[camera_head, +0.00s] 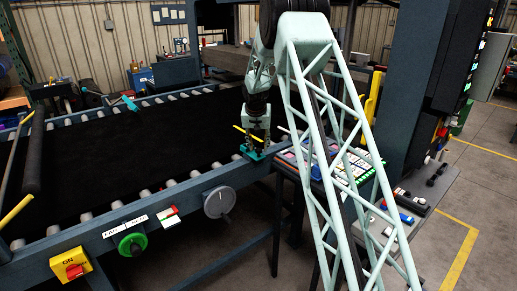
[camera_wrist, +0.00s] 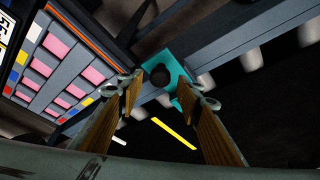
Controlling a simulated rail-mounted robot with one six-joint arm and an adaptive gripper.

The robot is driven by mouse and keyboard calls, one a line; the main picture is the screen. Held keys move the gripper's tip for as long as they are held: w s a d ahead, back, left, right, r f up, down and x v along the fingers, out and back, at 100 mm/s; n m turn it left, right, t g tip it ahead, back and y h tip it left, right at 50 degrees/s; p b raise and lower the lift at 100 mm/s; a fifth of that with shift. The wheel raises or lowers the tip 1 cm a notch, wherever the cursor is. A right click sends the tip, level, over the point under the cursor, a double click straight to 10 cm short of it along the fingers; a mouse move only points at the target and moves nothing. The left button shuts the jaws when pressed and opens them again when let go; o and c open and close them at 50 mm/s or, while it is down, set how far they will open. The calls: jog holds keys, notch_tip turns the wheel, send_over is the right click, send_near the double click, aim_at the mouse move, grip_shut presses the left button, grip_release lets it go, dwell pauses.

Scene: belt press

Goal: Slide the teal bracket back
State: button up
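A teal bracket (camera_head: 252,154) sits on the near rail of the belt frame, at its right end. In the wrist view the bracket (camera_wrist: 152,57) lies ahead of the fingers, with a round dark knob (camera_wrist: 160,75) on it. My gripper (camera_head: 258,138) is right above the bracket, pointing down. In the wrist view my gripper (camera_wrist: 162,88) has its two fingers apart, one on each side of the knob, with a visible gap. The right finger hides part of the bracket. I cannot tell whether a fingertip touches it. Another teal bracket (camera_head: 129,102) is on the far rail.
The black belt (camera_head: 130,150) lies between rails with rollers. A yellow bar (camera_wrist: 173,133) shows below the fingers in the wrist view. A panel of coloured buttons (camera_head: 350,168) stands close on the right. A grey handwheel (camera_head: 219,202) and green knob (camera_head: 132,244) are on the front.

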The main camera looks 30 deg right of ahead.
jog(key=shift+x, duration=0.9)
jog(key=shift+s, duration=0.1)
jog(key=c, duration=1.1)
